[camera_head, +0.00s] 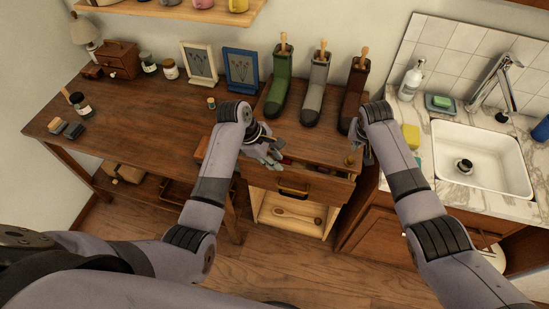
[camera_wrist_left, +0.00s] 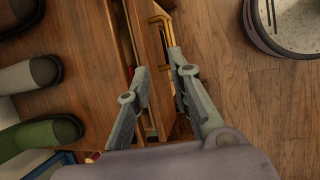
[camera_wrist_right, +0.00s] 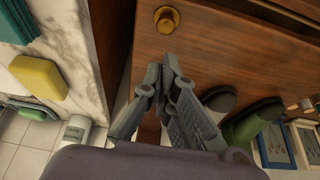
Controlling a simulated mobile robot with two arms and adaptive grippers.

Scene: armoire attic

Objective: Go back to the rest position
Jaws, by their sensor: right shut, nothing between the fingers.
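My left gripper (camera_head: 272,158) is over the partly open drawer (camera_head: 305,183) in the middle of the wooden bench. My right gripper (camera_head: 364,158) is at the bench's right end, next to a brass knob (camera_head: 349,161). In the right wrist view the right gripper (camera_wrist_right: 161,72) has its fingertips together and empty, just short of the knob (camera_wrist_right: 167,19).
Green, grey and brown boots (camera_head: 279,88) stand at the back of the bench (camera_head: 150,105). Picture frames (camera_head: 241,70), jars and brushes are to the left. A marble counter (camera_head: 425,135) with a sink (camera_head: 480,155) and yellow sponge (camera_head: 411,136) is at right. Floor (camera_head: 265,265) in front is clear.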

